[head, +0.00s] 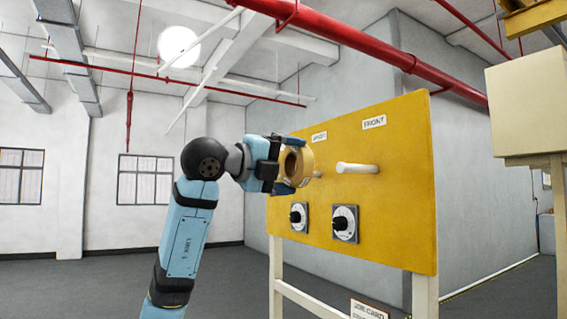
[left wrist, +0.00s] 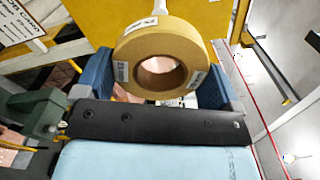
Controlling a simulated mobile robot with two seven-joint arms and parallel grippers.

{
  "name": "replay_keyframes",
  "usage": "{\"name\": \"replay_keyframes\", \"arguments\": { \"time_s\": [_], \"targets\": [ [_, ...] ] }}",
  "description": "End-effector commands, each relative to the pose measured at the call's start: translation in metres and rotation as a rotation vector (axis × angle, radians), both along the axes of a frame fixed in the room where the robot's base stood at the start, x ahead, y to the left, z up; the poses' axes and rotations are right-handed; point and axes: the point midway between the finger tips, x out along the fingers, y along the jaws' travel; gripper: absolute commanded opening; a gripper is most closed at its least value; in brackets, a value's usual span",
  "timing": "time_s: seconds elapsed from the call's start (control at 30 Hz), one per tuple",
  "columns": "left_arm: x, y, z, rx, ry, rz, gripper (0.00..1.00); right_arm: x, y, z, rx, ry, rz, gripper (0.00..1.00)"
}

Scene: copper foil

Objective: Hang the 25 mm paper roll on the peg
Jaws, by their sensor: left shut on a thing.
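My left gripper (head: 284,164) is shut on a tan paper roll (head: 304,160), held in front of the yellow board (head: 400,205). In the left wrist view the roll (left wrist: 190,48) sits between the blue fingers of my gripper (left wrist: 160,82), its hole facing the camera. It carries small white stickers, too small to read surely. A white peg (head: 357,168) sticks out under the FRONT label. A second peg (head: 318,174) shows just right of the roll, partly hidden by it; whether the roll touches it I cannot tell. My right gripper is not in view.
Two dials, (head: 298,217) and (head: 345,223), are on the board below the pegs. A cream box (head: 525,110) on a post stands at the right. A red pipe (head: 340,42) runs overhead. The floor left of the board is clear.

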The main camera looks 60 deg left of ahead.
Motion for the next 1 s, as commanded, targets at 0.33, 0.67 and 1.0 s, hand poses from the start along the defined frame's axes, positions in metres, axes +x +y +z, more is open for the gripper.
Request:
{"name": "replay_keyframes", "arguments": {
  "time_s": [0.33,0.67,1.0],
  "targets": [
    [0.022,-0.002,0.001,0.0,0.002,-0.001,0.64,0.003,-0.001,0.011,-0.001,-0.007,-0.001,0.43],
    [0.042,-0.004,0.001,0.0,0.002,-0.001,0.64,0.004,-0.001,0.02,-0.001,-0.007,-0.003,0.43],
    [0.062,-0.005,0.001,-0.001,0.001,-0.002,0.64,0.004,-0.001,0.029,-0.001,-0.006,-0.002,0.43]
  ]
}}
